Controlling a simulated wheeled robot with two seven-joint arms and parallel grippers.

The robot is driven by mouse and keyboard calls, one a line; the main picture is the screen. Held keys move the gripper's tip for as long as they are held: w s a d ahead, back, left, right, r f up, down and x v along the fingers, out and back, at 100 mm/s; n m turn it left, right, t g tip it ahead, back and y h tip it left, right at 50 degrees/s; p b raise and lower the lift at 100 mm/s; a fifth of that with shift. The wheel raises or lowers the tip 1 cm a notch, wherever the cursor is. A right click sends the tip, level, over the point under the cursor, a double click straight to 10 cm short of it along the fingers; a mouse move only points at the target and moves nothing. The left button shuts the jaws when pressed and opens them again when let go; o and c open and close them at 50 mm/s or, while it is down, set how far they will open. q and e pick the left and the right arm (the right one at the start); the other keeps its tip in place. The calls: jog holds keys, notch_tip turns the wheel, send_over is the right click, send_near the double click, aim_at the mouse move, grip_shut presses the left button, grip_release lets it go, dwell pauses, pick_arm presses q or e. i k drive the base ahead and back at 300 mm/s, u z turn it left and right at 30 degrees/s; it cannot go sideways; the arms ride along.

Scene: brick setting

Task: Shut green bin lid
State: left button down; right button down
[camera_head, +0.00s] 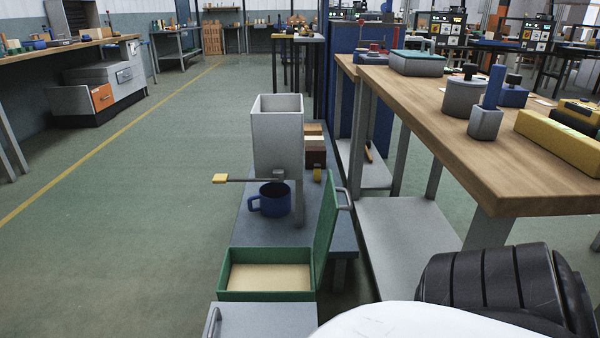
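The green bin (224,285) stands low in the middle foreground. Its inside looks pale tan and nothing is seen lying in it. The green lid (327,222) is open and stands nearly upright at the bin's right edge, with a grey handle (346,199) on its outer, right side. Neither of my grippers shows in the view. Part of my own body, white and black, fills the lower right corner.
Behind the bin, a grey hopper (277,145) with a yellow-tipped lever (221,179) stands above a blue mug (271,201). A grey box (262,320) is in front. A wooden workbench (450,130) stands at right. The floor at left is open.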

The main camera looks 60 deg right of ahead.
aim_at(330, 208)
jog(key=i, duration=0.35)
jog(key=z, duration=3.2)
